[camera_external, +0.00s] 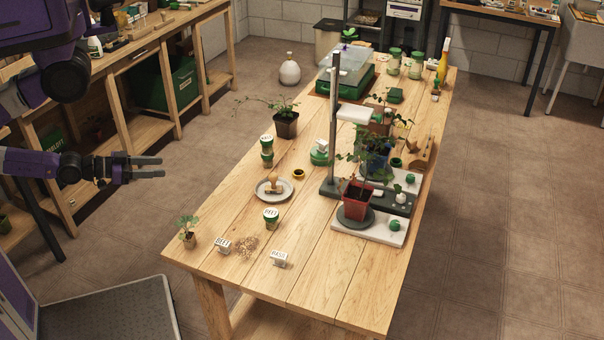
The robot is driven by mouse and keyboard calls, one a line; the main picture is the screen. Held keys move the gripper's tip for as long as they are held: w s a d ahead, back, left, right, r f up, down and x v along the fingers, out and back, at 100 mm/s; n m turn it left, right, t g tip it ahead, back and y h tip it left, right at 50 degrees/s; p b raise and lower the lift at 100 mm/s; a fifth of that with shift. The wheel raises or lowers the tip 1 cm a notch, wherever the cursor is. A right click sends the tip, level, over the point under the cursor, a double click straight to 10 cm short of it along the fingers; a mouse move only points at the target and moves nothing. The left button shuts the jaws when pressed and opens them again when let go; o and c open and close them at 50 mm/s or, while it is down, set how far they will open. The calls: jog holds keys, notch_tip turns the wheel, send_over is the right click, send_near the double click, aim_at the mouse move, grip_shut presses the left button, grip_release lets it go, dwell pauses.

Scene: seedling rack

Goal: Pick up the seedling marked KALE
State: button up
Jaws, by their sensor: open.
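My gripper (158,168) is open and empty. It points right, in the air to the left of the wooden table. A small seedling (187,230) in a brown pot stands at the table's near left corner, lower in the picture than my gripper. A white label block (223,245) stands right of it, and another white label block (279,258) stands farther right. Their lettering is small; I cannot read KALE for certain on either. A larger seedling in a dark pot (286,124) stands farther back, and a plant in a red pot (356,204) stands at the right.
Labelled green-and-white tins (271,217) and a plate (272,189) with a wooden stamp stand on the table (318,286). Spilled soil (246,246) lies near the small seedling. A tall metal post (334,120) rises at the right.

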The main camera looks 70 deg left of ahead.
jog(key=shift+o, duration=0.2)
jog(key=shift+d, duration=0.1)
jog(key=m+g+h+p, duration=0.3)
jog(key=m+h+p, duration=0.1)
jog(key=m+h, duration=0.3)
send_near(193, 238)
jog(key=x, duration=0.3)
jog(key=shift+w+d+f, duration=0.25)
jog(key=shift+p+x, duration=0.35)
jog(key=shift+x, duration=1)
jog(key=p+x, duration=0.1)
jog(key=x, duration=0.3)
jog(key=shift+a+r, duration=0.15)
jog(key=shift+w+d+f, duration=0.25)
jog(key=shift+w+f, duration=0.05)
jog(key=shift+w, duration=0.15)
jog(key=shift+c, duration=0.2)
grip_shut()
